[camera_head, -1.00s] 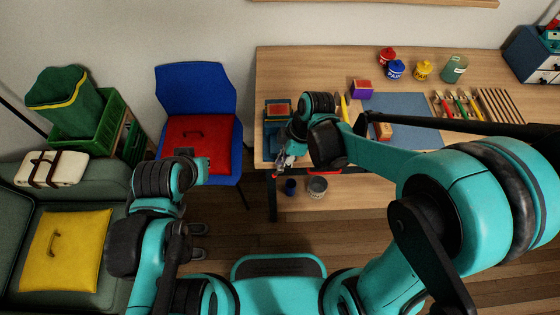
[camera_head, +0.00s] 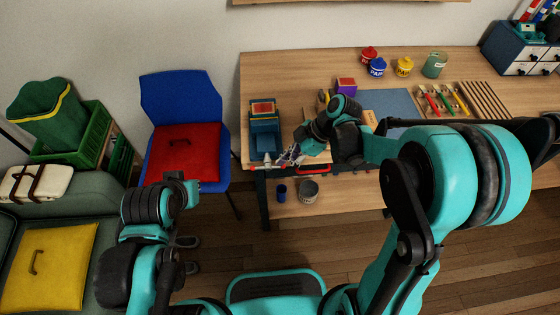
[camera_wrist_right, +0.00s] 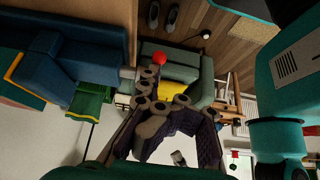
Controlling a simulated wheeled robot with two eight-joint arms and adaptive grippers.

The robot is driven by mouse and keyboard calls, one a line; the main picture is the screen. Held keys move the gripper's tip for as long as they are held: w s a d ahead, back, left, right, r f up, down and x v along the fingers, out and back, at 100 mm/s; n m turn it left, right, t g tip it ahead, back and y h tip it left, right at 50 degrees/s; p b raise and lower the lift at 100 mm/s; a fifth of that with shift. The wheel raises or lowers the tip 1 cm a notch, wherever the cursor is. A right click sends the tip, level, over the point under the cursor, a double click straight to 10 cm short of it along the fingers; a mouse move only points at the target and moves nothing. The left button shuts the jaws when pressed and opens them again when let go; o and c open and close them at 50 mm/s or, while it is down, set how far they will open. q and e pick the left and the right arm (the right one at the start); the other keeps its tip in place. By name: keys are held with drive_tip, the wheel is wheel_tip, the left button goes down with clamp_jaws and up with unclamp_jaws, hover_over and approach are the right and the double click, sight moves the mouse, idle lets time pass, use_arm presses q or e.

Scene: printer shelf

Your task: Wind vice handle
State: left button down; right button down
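A blue vice (camera_head: 265,133) stands at the front left corner of the table, with a red and tan block (camera_head: 263,108) at its back. Its grey screw end and handle (camera_head: 268,158) face the front edge. In the right wrist view the vice (camera_wrist_right: 60,62) is at left, and a red ball (camera_wrist_right: 160,58) shows just beyond the fingers. My right gripper (camera_head: 289,155) is just right of the handle; its fingers (camera_wrist_right: 178,115) look apart, with nothing seen between the pads. Contact with the handle cannot be told. My left gripper (camera_head: 190,190) is low before the blue chair, its fingers unclear.
The wooden table (camera_head: 290,70) holds a purple box (camera_head: 346,86), paint pots (camera_head: 377,67), a blue mat (camera_head: 392,101) and brushes. A blue chair (camera_head: 184,95) with a red cushion stands left of it. A grey can (camera_head: 309,190) is on the shelf below.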

drive_tip(key=f+b, duration=0.1)
drive_tip(key=d+f+b, duration=0.1)
drive_tip(key=f, duration=0.1)
drive_tip(key=shift+d, duration=0.1)
drive_tip(key=shift+f, duration=0.25)
idle(0.7)
drive_tip(key=shift+r, duration=0.1)
